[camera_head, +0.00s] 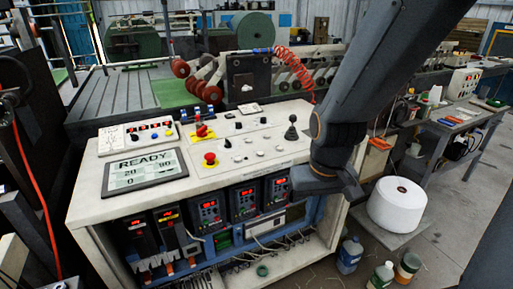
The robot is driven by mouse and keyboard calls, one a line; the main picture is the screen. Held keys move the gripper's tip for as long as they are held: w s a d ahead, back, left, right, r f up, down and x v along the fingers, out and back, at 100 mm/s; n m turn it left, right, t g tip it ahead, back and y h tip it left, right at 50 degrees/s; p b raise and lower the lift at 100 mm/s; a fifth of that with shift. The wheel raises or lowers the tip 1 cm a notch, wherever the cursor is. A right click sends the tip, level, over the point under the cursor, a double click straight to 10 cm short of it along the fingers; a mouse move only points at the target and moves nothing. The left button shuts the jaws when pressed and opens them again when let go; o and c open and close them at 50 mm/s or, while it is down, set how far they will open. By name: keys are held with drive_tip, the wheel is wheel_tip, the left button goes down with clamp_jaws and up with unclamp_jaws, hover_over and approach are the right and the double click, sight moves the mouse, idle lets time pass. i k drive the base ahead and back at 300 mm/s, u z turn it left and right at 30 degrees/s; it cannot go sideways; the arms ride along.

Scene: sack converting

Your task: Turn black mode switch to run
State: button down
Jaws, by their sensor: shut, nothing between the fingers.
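A white sloped console (262,152) carries the controls. Small black knobs sit on it: one (227,143) right of the red emergency button (210,159), one (238,125) farther back, another (264,120) to its right. Labels are too small to read, so I cannot tell which is the mode switch or where it points. The display (145,171) reads READY. My arm comes down from the upper right. My gripper (300,186) is at its dark lower end, shut and empty, near the console's front right corner, apart from the knobs. Its fingers are hard to make out.
A black joystick (292,128) stands upright at the console's right, close to my arm. A red and yellow rotary switch (201,131) sits at the back left. A white roll (397,204) and bottles (349,254) stand on the right below.

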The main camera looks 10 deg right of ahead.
sight(228, 145)
drive_tip(key=u, duration=0.45)
drive_tip(key=k, duration=0.5)
drive_tip(key=z, duration=0.3)
drive_tip(key=i, duration=1.1)
drive_tip(key=u, duration=0.45)
